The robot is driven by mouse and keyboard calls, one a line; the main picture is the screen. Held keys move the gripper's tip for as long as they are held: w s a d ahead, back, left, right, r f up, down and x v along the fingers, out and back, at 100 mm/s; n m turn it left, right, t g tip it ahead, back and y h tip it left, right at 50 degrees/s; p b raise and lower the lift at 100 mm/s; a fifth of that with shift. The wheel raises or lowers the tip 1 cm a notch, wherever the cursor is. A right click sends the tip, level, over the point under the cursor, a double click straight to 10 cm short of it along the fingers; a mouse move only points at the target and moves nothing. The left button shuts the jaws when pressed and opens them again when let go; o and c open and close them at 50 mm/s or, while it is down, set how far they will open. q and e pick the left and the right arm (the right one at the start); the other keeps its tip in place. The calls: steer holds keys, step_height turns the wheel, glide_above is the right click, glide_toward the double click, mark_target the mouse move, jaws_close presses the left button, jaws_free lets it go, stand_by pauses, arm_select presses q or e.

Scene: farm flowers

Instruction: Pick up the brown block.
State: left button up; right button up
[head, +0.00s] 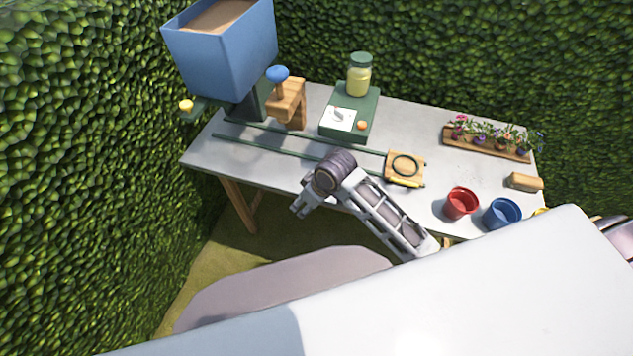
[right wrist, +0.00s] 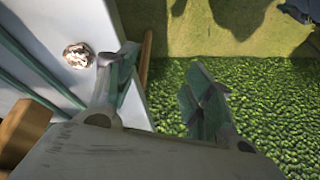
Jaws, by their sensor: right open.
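A light brown block (head: 525,182) lies on the right part of the table in the head view, in front of the flower planter. Another brown wooden piece (head: 287,103) stands below a blue knob at the left; I cannot tell for sure which one the task names. My right gripper (head: 299,208) is at the table's front edge, far left of the lying block. In the right wrist view its fingers (right wrist: 157,88) are apart with nothing between them, over the table edge and grass. My left gripper is not in view.
The grey table (head: 240,158) also holds a blue hopper (head: 225,60), a green box (head: 352,112) with a jar (head: 359,75), a wooden plate (head: 404,180), a red pot (head: 460,204), a blue pot (head: 502,213) and a flower planter (head: 490,142). A small crumbly lump (right wrist: 78,54) lies on the table.

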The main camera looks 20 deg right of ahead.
steer(key=w+d+r+n+g+h, duration=0.2)
steer(key=w+d+r+n, duration=0.3)
steer(key=w+r, duration=0.4)
steer(key=shift+w+d+r+g+h, duration=0.4)
steer(key=shift+d+r+h, duration=0.1)
steer(key=shift+d+r, duration=0.3)
steer(key=shift+s+f, duration=0.1)
steer(key=shift+f, duration=0.15)
stand_by(0.4)
steer(key=shift+f, duration=4.2)
steer(key=shift+f, duration=0.1)
